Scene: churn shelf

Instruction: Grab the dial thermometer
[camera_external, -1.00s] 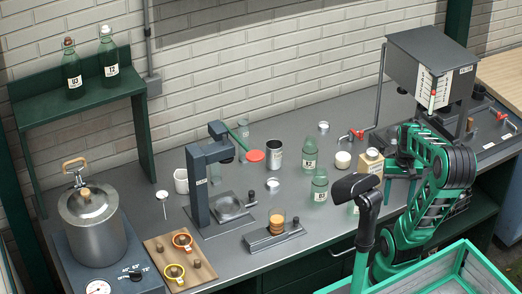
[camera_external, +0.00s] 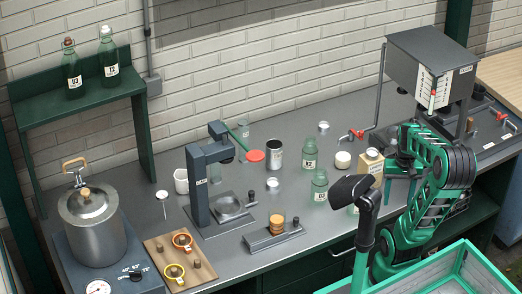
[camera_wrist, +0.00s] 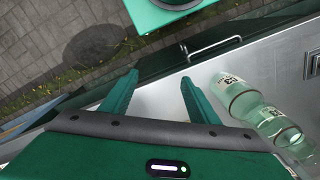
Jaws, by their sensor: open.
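The dial thermometer appears to be the small white round dial on a thin stem (camera_external: 162,195). It stands on the grey counter at the left, between the pot and the dark press stand, with its face up. It does not show in the wrist view. My gripper (camera_wrist: 158,80) is open and empty, its two green fingers spread above the counter's front edge. In the external view my arm is at the right, far from the thermometer, and the fingers are hard to make out.
The press stand (camera_external: 199,190) rises right of the thermometer, with a white mug (camera_external: 181,181) behind.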

